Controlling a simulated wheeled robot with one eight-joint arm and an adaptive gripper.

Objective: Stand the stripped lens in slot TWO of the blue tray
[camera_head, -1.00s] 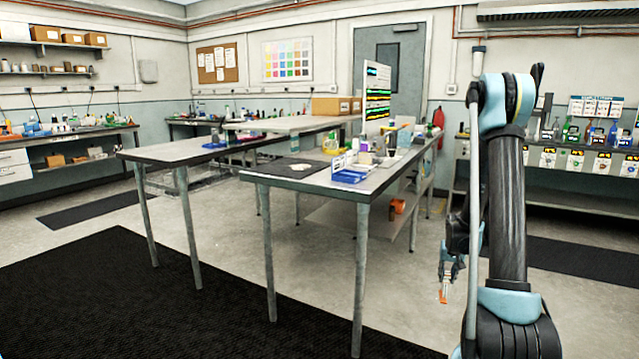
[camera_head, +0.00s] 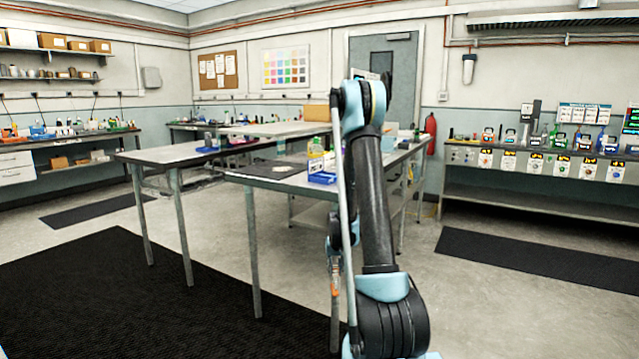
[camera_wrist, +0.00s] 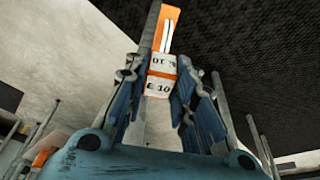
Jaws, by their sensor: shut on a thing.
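My gripper (camera_wrist: 166,82) is shut on an orange and white piece (camera_wrist: 162,62) in the wrist view. Its white part has printed black marks that read like "E 10". An orange strip with white on it extends beyond the fingertips. I cannot tell whether it is the stripped lens. In the head view my gripper (camera_head: 335,262) hangs low in front of the middle table, and the orange of the held piece (camera_head: 335,286) shows small.
The middle table (camera_head: 262,172) has a dark mat and small items. A second table (camera_head: 165,154) with another blue container (camera_head: 207,149) stands to its left. My arm hides part of the middle table. Open floor (camera_head: 215,265) and a black mat (camera_head: 90,290) lie in front.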

